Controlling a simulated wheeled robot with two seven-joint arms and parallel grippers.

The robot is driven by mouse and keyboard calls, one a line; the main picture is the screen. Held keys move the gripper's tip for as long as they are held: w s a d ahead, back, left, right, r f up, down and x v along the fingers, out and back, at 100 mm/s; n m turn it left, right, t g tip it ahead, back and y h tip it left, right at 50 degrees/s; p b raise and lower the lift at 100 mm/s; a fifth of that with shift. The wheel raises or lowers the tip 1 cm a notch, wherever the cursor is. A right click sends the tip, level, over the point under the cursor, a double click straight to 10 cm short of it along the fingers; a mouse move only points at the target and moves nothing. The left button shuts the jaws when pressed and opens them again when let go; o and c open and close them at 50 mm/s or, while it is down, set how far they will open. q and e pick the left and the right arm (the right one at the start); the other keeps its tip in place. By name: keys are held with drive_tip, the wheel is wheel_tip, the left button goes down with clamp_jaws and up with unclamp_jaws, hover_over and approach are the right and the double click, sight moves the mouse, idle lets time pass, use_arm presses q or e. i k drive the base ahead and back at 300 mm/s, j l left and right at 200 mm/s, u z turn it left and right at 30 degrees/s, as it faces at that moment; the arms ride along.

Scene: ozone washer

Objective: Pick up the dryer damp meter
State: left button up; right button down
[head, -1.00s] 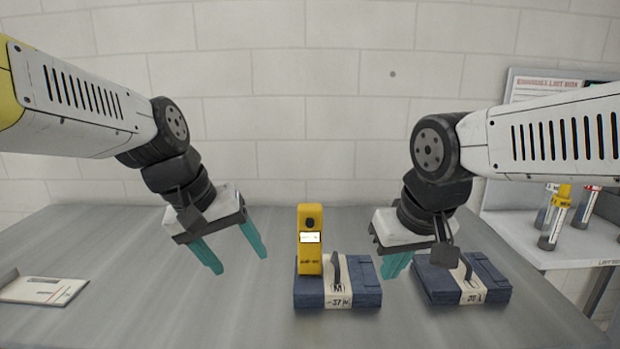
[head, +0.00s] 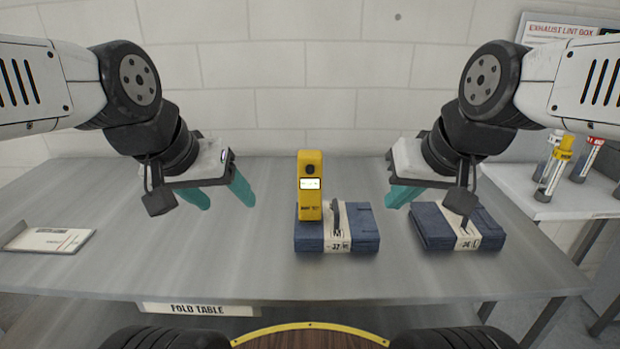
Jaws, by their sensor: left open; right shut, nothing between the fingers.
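The dryer damp meter looks to be the yellow handheld device (head: 311,184) with a dark round spot and a small lit screen. It stands upright at the left part of a folded blue bundle (head: 358,238) on the grey table (head: 150,265). My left gripper (head: 222,196) is open and empty, above the table to the left of the meter. My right gripper (head: 397,197) is shut and empty, to the right of the meter and above the gap between the two bundles. Neither gripper touches the meter.
A second folded blue bundle (head: 430,229) with a paper band lies at the right. A flat white item (head: 50,239) lies at the far left. A side table (head: 518,196) at the right holds several capped tubes (head: 556,167). The table's middle left is clear.

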sight(309, 186)
drive_tip(key=k+j, duration=0.2)
drive_tip(key=j, duration=0.2)
drive_tip(key=k+j, duration=0.2)
drive_tip(key=j, duration=0.2)
drive_tip(key=k+j, duration=0.2)
drive_tip(key=j, duration=0.25)
drive_tip(key=z, duration=0.05)
